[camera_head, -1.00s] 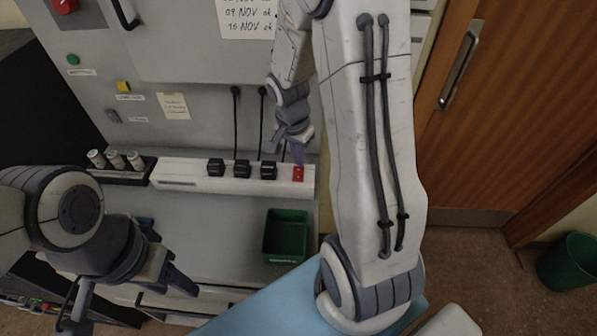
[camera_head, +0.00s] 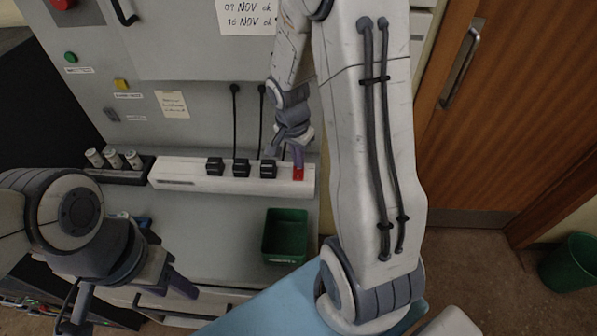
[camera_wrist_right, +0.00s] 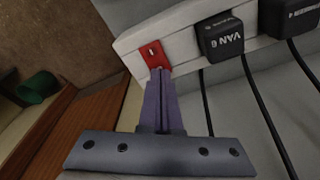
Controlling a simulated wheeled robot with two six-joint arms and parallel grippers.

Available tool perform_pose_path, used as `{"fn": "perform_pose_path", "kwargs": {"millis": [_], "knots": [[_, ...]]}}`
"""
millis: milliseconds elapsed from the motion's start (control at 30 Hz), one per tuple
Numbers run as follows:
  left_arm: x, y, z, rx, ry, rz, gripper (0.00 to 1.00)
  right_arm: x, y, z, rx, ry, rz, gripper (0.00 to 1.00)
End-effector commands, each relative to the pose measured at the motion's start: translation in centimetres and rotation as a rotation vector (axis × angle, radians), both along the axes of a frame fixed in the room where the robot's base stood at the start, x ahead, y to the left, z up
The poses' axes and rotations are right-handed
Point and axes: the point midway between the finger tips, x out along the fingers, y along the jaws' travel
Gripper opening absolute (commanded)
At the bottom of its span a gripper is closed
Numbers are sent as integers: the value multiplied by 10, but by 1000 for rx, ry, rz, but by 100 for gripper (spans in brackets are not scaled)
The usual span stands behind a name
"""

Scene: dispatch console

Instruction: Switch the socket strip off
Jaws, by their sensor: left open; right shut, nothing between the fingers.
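The white socket strip (camera_head: 190,176) lies along the back of the console's worktop, with black plugs (camera_head: 241,168) in it. Its red switch (camera_head: 298,174) is at the right end; it also shows in the right wrist view (camera_wrist_right: 154,53). My right gripper (camera_head: 298,163) is shut and empty, its fingertips at the lower edge of the red switch (camera_wrist_right: 159,70). They touch it or are very close; I cannot tell which. Which way the rocker is tipped is too small to tell. My left gripper (camera_head: 138,308) is open and empty at the lower left, away from the strip.
A green bin (camera_head: 286,236) stands on the worktop below the strip. A dark rack with several white cylinders (camera_head: 114,158) is left of the strip. Black cables (camera_head: 235,120) run up from the plugs. A red knob and coloured buttons (camera_head: 121,85) are on the panel.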

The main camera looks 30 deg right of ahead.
Motion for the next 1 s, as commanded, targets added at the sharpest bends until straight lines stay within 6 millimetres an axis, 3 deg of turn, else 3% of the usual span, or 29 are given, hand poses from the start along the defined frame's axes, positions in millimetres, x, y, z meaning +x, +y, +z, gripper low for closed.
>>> {"fn": "perform_pose_path", "kwargs": {"millis": [433, 1000], "knots": [[0, 0, -1, 0, 0, 0, 50, 0, 0, 0, 0, 0, 0, 0], [0, 0, 35, 0, 0, 0, 50, 0, 0, 45, 0, 0, 0, 0]]}}
